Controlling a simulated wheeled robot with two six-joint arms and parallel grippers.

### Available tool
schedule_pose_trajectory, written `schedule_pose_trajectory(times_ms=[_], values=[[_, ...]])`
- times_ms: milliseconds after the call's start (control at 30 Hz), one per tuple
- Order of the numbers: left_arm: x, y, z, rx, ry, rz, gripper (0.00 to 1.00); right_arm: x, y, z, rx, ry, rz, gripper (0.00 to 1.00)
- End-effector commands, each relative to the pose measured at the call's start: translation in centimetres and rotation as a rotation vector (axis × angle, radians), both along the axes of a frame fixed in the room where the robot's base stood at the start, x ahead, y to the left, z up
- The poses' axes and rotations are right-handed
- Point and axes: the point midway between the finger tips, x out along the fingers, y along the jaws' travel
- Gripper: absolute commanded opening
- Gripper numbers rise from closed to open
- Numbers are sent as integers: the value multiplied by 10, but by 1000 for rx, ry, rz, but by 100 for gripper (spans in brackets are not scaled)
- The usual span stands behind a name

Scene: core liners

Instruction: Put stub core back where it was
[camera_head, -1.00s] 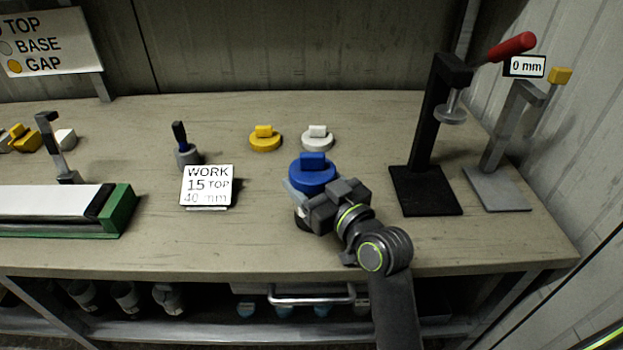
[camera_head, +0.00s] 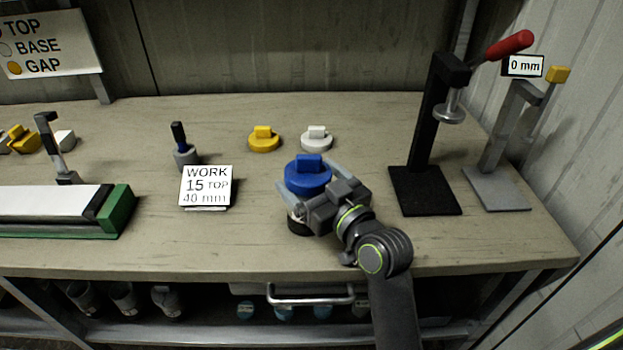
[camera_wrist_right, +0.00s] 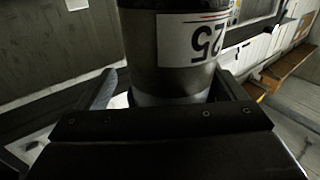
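A short core with a blue cap (camera_head: 308,181) stands upright on the bench in front of my right arm. In the right wrist view its grey body (camera_wrist_right: 180,82) fills the middle and carries a white label (camera_wrist_right: 193,38) with an upside-down "25". My right gripper (camera_head: 309,175) has its fingers spread on both sides of this core. The fingers look apart from its wall, most clearly on the left in the wrist view. The gripper hides much of the core's lower part in the head view. My left gripper is not in view.
A yellow cap (camera_head: 264,140) and a white cap (camera_head: 316,139) lie behind the core. A black press (camera_head: 425,190) with a red handle and a grey gauge stand (camera_head: 497,188) are at right. A work sign (camera_head: 206,187) and green-ended tray (camera_head: 118,211) are at left.

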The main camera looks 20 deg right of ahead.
Motion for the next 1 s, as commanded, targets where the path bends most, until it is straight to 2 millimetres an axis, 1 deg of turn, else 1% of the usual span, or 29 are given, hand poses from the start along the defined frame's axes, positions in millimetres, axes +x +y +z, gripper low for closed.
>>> schedule_pose_trajectory(times_ms=[33, 367, 433, 467, 667, 867, 900, 1000], values=[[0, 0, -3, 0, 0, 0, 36, 0, 1, -18, 7, 44, 4, 89], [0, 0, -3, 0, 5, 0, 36, 0, 1, -19, 7, 48, 4, 89], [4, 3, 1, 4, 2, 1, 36, 0, 1, -19, 7, 48, 4, 89], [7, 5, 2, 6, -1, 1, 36, -3, -1, -20, 7, 48, 4, 89], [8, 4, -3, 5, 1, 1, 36, -43, -14, -20, 2, 41, 1, 89], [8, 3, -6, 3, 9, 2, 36, -87, -27, -14, -2, 23, 0, 89], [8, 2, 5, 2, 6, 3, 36, -90, -28, -9, -1, 26, 2, 89], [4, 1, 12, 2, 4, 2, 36, -100, -31, -6, 0, 21, 3, 89]])
